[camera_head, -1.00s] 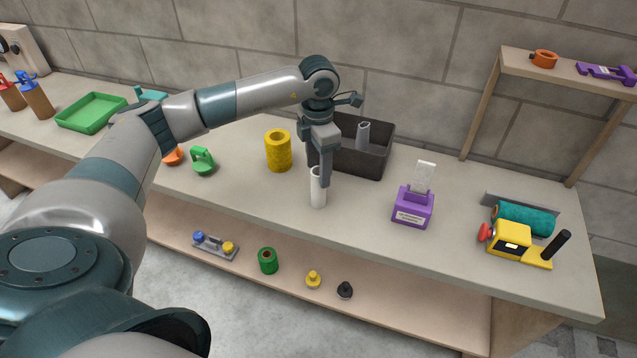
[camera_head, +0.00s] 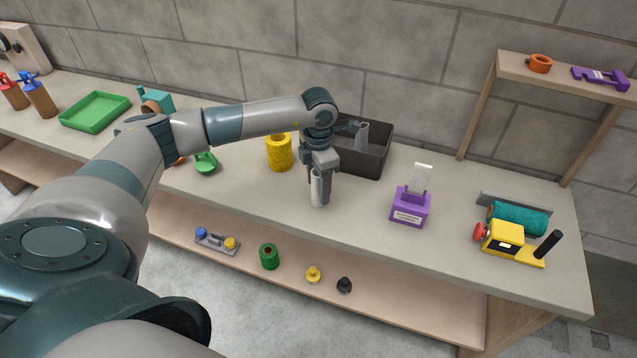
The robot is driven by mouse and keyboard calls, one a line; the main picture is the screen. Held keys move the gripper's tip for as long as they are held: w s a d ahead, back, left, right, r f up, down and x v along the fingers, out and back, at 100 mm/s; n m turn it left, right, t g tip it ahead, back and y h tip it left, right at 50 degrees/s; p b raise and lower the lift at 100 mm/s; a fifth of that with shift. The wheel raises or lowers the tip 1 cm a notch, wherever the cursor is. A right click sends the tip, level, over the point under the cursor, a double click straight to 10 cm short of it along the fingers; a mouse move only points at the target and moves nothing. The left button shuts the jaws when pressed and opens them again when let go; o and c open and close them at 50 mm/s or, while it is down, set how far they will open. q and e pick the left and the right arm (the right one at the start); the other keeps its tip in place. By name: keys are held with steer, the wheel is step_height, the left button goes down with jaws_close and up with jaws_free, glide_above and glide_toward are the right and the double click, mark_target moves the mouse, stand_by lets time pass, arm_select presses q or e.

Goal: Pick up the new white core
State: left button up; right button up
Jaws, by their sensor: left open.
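The white core (camera_head: 316,191) stands upright on the bench top, near its front edge and in front of the dark bin. My left gripper (camera_head: 320,190) points down from above and is around the upper part of the core, with its jaws open. One finger hides part of the core's right side. I cannot tell whether the fingers touch it. My right gripper is not in view.
A yellow roll (camera_head: 279,153) is to the left, a purple holder (camera_head: 409,208) to the right. A yellow tool (camera_head: 504,238) and teal roll (camera_head: 520,219) lie farther right.

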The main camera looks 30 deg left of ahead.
arm_select(q)
steer(key=shift+f, duration=0.4)
steer(key=shift+c, duration=0.3)
steer(key=c, duration=1.1)
steer(key=shift+r, duration=0.2)
